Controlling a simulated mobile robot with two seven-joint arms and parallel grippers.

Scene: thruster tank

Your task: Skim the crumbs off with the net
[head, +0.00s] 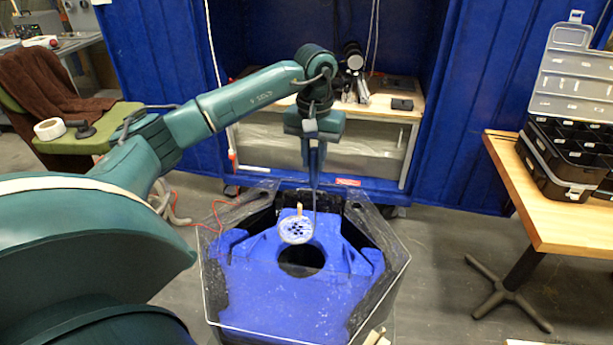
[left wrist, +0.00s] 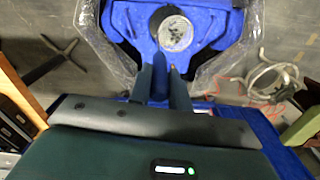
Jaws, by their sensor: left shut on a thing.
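My left gripper (head: 314,182) points down over the tank and is shut on the net's handle; it also shows in the left wrist view (left wrist: 163,68). The net (head: 296,229) is a round white hoop below and slightly left of the fingers, over the blue inside of the tank (head: 217,300). In the left wrist view the net (left wrist: 175,33) lies just beyond the fingertips. Dark crumbs (head: 297,230) show as specks within the hoop; I cannot tell whether they lie in the mesh or under it. The grip on the handle is partly hidden. My right gripper is out of view.
A dark round opening (head: 301,260) sits in the blue structure below the net. A wooden table (head: 548,215) with a black compartment case (head: 565,160) stands at right. A green chair (head: 85,140) with a tape roll (head: 49,129) is at left. A bench (head: 385,107) stands behind.

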